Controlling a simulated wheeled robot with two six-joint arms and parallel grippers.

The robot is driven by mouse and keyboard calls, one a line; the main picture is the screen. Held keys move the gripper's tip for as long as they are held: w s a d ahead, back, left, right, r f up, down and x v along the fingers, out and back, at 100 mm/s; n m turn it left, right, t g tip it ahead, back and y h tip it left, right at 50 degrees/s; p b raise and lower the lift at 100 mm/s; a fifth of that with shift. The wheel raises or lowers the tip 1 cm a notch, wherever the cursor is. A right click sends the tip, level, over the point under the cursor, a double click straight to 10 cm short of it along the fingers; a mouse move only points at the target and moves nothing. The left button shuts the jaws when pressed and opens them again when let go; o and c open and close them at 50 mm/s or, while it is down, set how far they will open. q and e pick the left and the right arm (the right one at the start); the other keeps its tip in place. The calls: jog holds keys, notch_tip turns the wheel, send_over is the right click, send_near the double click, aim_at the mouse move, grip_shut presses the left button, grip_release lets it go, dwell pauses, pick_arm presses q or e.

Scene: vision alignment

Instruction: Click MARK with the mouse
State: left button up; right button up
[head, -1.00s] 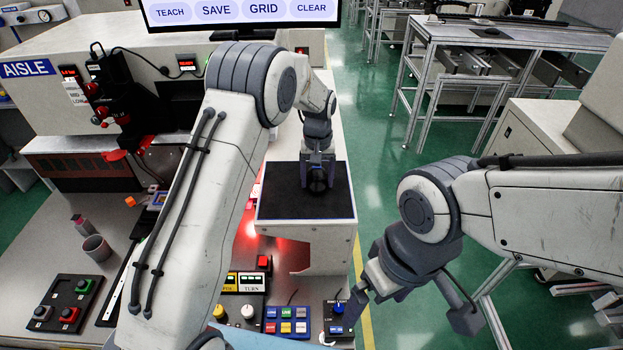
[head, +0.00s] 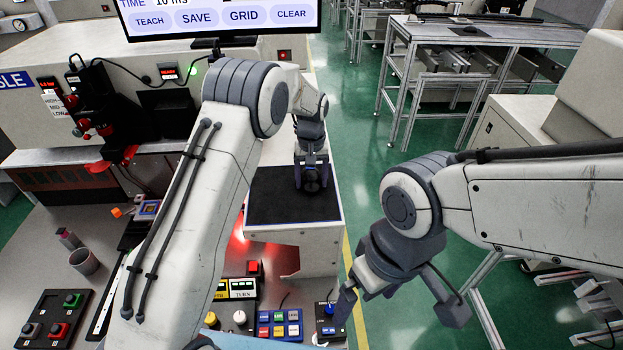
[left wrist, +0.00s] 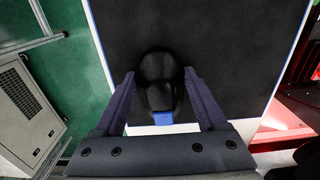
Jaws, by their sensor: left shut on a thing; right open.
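The black mouse (left wrist: 159,82) rests on the dark pad (left wrist: 228,50) between the fingers of my left gripper (left wrist: 158,88), which is shut on it. In the head view my left gripper (head: 311,178) is over the pad (head: 265,195) on a white stand, and largely hides the mouse. A blue patch (left wrist: 162,117) shows at the mouse's near end. The monitor (head: 215,15) at the top shows TEACH, SAVE, GRID and CLEAR; a MARK button is not visible in the part shown. My right gripper (head: 350,300) is open and empty, right of the stand.
Below the stand are a panel of coloured buttons (head: 279,325) and a box with a blue knob (head: 331,318). A cup (head: 84,262) and a button box (head: 55,318) stand at the left.

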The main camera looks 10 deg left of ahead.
aim_at(312, 178)
pick_arm(q)
jog(key=o, duration=1.3)
jog(key=shift+o, duration=0.2)
jog(key=shift+w+r, duration=0.1)
jog(key=shift+r, duration=0.3)
notch_tip(312, 178, up, 10)
jog(key=shift+f+b, duration=0.2)
jog(key=shift+b, duration=0.95)
